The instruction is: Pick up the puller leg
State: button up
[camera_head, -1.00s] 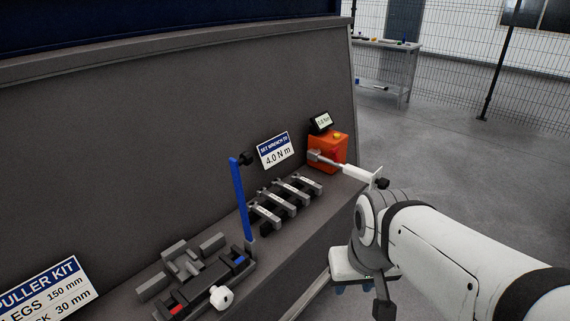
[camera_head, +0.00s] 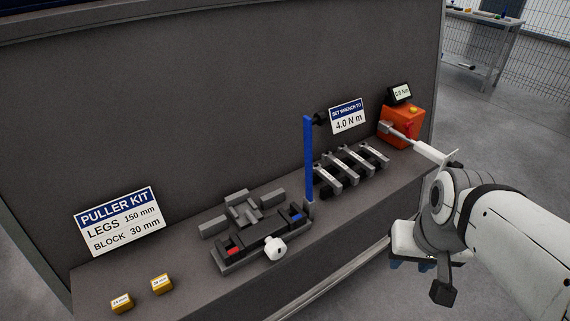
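Several dark grey bars with small white labels (camera_head: 350,167), which look like the puller legs, lie side by side on the grey bench ledge, right of a blue post. Their label text is too small to read. My gripper (camera_head: 411,264) hangs at the end of my white arm at the right, in front of the ledge edge and to the right of the bars, apart from them. Only its bluish tips show below a white body. Whether it is open or shut does not show, and I see nothing held in it.
A sign (camera_head: 118,221) reads legs 150 mm, block 30 mm. Two yellow blocks (camera_head: 161,284) lie at the left. A grey fixture (camera_head: 262,236) with red and blue inserts and a white knob sits mid-ledge. The blue post (camera_head: 308,160) stands upright. An orange box (camera_head: 402,126) is at the far end.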

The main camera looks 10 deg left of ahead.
aim_at(354, 178)
jog(key=z, duration=2.15)
jog(key=i, duration=1.45)
jog(key=u, duration=1.4)
jog(key=k, duration=0.05)
jog(key=u, duration=2.25)
jog(key=i, duration=0.4)
jog(key=z, duration=0.05)
